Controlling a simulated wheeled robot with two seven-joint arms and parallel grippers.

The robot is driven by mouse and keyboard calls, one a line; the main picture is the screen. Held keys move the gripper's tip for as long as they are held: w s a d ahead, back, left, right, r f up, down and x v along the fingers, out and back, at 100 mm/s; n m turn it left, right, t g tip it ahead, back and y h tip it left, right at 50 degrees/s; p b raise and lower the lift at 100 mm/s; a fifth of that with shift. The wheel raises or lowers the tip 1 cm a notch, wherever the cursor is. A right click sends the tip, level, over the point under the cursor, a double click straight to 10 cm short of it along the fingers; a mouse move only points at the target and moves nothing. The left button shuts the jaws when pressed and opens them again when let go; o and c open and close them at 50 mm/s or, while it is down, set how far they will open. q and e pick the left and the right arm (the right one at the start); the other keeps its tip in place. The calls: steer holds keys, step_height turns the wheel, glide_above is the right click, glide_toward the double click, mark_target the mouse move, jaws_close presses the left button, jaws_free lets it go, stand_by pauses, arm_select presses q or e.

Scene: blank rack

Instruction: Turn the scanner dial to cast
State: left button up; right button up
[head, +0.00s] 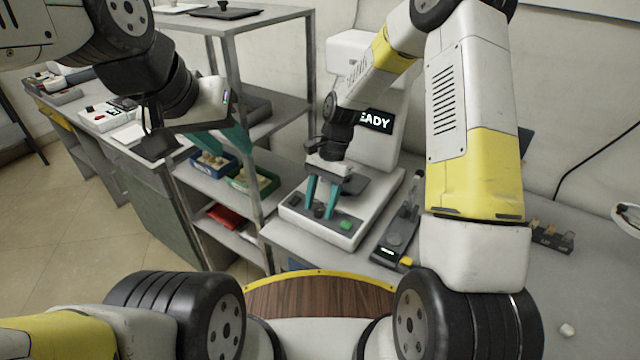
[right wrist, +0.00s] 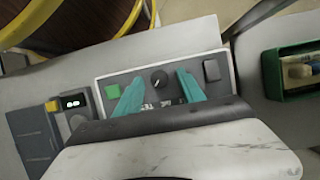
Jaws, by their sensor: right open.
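The scanner is a white machine with a lit display (head: 375,121) that ends in "EADY", partly covered by my right arm. Its front panel (head: 340,235) carries a small black round dial (right wrist: 158,79) between a green button (right wrist: 113,91) and a grey button (right wrist: 211,70). My right gripper (head: 321,200) points down at this panel, its teal fingers apart. In the right wrist view the fingers (right wrist: 160,88) stand on either side of the dial, with gaps. Dial labels are too small to read. My left gripper (head: 222,142) is away to the left, its teal fingers apart and empty.
A grey rack (head: 265,130) stands left of the scanner, with a blue bin (head: 212,165) and a green bin (head: 250,182) on a shelf. A dark handheld device (head: 395,240) lies right of the scanner. The bench at the far right is mostly clear.

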jaws_close()
steer(key=shift+n, duration=0.3)
steer(key=n, duration=0.2)
steer(key=n+h, duration=0.1)
steer(key=shift+a+n+g, duration=0.2)
steer(key=shift+n+g, duration=0.2)
steer(key=n+h, duration=0.2)
steer(key=n, duration=0.2)
steer(key=shift+a, duration=0.2)
steer(key=n+h, duration=0.1)
steer(key=n, duration=0.4)
steer(key=shift+a+t+h, duration=0.15)
steer(key=shift+t+h, duration=0.25)
steer(key=shift+s+a+n+t+h, duration=0.1)
steer(key=shift+n+t+h, duration=0.2)
steer(key=shift+n, duration=0.85)
steer(key=shift+s+n+t+h, duration=0.1)
steer(key=shift+n+t+h, duration=0.2)
steer(key=shift+n, duration=0.85)
